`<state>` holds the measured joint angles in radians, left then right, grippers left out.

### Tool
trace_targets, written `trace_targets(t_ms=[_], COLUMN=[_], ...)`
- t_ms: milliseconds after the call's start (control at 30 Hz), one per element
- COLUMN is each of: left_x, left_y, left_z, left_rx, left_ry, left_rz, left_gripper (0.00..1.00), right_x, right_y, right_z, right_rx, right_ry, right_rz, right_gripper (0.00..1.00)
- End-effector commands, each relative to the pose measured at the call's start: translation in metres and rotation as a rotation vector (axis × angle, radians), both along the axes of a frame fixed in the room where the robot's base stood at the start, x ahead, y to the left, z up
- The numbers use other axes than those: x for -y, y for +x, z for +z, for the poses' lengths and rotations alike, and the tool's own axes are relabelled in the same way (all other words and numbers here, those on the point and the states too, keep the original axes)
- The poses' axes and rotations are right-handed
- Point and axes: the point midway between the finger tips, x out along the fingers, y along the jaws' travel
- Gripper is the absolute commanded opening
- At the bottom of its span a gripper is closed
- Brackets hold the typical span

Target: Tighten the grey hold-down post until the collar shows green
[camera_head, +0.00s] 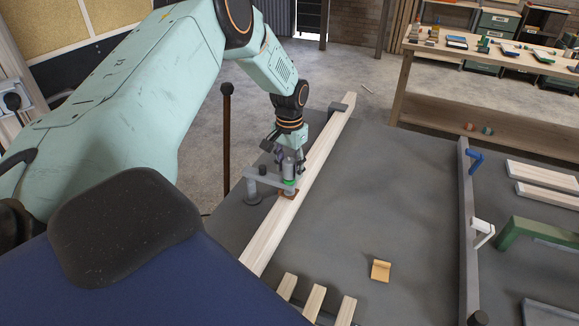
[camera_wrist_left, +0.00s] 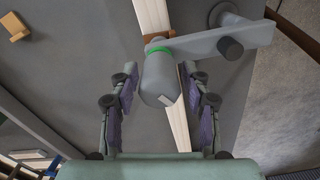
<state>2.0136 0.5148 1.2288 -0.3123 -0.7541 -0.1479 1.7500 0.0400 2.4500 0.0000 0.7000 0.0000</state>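The grey hold-down post (camera_wrist_left: 160,78) stands at the end of a grey hold-down arm (camera_head: 266,181), over a long pale wooden beam (camera_head: 265,240). A green ring shows on its collar (camera_wrist_left: 158,50), and a little green also shows in the head view (camera_head: 290,181). A brown pad (camera_head: 288,193) lies between post and beam. My left gripper (camera_head: 285,160) is above the post, pointing down. In the left wrist view its two fingers (camera_wrist_left: 165,95) are spread on either side of the post, with gaps visible. My right gripper is not in view.
The dark bench top (camera_head: 400,200) holds a small yellow-orange block (camera_head: 381,270), short wooden strips (camera_head: 314,300) and a grey rail (camera_head: 465,230) with blue and white handles. A dark upright rod (camera_head: 226,140) stands beyond the left edge. The bench middle is mostly clear.

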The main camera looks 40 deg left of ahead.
Motion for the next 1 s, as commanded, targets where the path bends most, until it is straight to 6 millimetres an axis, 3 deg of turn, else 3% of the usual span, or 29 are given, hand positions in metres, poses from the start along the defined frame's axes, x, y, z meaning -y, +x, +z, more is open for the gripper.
trace_targets(t_ms=[467,1000], left_x=[0.000,0.000], left_y=[0.000,-0.001], left_z=[0.006,0.104], left_rx=[-0.001,0.000], left_ry=[-0.002,-0.001], left_rz=[0.001,0.001], left_gripper=[0.57,0.57], right_x=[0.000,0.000], right_y=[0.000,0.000], right_z=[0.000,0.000], right_rx=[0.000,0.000], right_ry=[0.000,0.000], right_rz=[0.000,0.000], right_gripper=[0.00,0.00])
